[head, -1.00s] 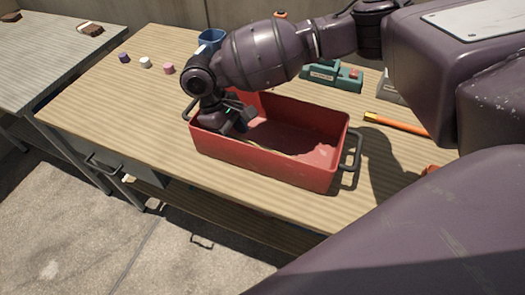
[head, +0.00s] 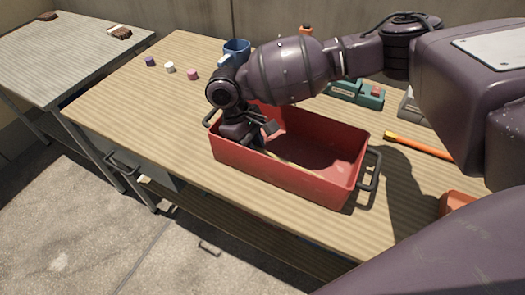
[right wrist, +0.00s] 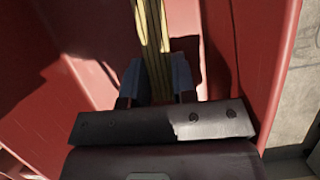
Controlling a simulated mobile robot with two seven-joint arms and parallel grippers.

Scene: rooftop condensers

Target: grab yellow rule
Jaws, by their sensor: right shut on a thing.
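The yellow rule (right wrist: 153,30) is a long thin strip inside the red toolbox tray (right wrist: 285,60) in the right wrist view. It runs up from between the two blue-grey fingers of my right gripper (right wrist: 157,82), which is shut on it. In the head view my right gripper (head: 252,138) is down inside the left end of the red tray (head: 285,180). Only a thin pale yellow line of the rule (head: 288,163) shows there, along the tray's near wall. My left gripper is in neither view.
The tray stands on a wooden workbench (head: 130,100) and has dark side handles. A blue cup (head: 237,47), a green case (head: 368,96) and an orange-handled tool (head: 420,146) are around it. Small caps (head: 169,68) lie at the far left, where the bench is mostly clear.

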